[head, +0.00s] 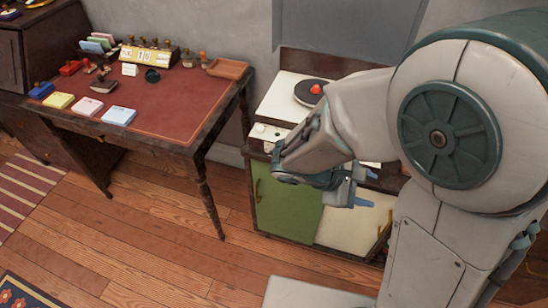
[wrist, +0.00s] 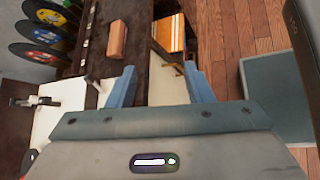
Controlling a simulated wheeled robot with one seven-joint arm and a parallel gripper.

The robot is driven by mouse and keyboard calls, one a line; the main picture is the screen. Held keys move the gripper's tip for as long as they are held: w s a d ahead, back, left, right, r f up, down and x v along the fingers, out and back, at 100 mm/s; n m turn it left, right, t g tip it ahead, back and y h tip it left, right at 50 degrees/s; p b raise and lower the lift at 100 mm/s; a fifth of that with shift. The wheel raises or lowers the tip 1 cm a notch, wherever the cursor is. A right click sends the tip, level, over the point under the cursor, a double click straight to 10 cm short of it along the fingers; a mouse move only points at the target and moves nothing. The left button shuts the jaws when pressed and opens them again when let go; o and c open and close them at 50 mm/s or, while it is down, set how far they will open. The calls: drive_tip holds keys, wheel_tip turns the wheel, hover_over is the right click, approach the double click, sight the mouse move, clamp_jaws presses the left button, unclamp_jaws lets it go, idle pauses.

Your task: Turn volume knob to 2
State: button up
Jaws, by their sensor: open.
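A white record player (head: 283,104) with a dark round platter and a red piece on it stands on the cabinet. Small pale knobs (head: 260,128) show on its front left part; they are too small to read, and I cannot tell which is the volume knob or where it points. My arm hides the player's right part. My gripper (head: 366,188) is open and empty, in front of the cabinet's right side, apart from the knobs. In the wrist view my gripper (wrist: 160,87) has its two blue fingers spread with nothing held. No knob can be made out there.
The cabinet has a green door (head: 287,205) and a cream door (head: 350,222). A desk (head: 190,112) with stamps and pads stands at left. The wrist view shows coloured discs (wrist: 48,22), a brown block (wrist: 117,40) and a striped orange item (wrist: 170,34). Wooden floor lies open in front.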

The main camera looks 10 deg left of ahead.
drive_tip(key=a+f+n+t+y+b, duration=0.2)
drive_tip(key=a+f+n+t+y, duration=0.25)
drive_tip(key=a, duration=0.45)
drive_tip(key=a+f+n+t+y+b, duration=0.2)
drive_tip(key=a+f+n+t, duration=0.25)
drive_tip(key=a+n, duration=0.35)
drive_tip(key=a+f+n+t+y+b, duration=0.25)
drive_tip(key=a+f+n+t, duration=0.2)
drive_tip(key=a+n, duration=0.35)
drive_tip(key=w+m, duration=0.1)
drive_tip(key=w, duration=1.2)
drive_tip(key=shift+d+r+t+p, duration=0.25)
drive_tip(key=shift+r+t+p, duration=0.1)
drive_tip(key=shift+r+p, duration=0.1)
drive_tip(key=shift+m, duration=0.25)
drive_tip(key=c, duration=1)
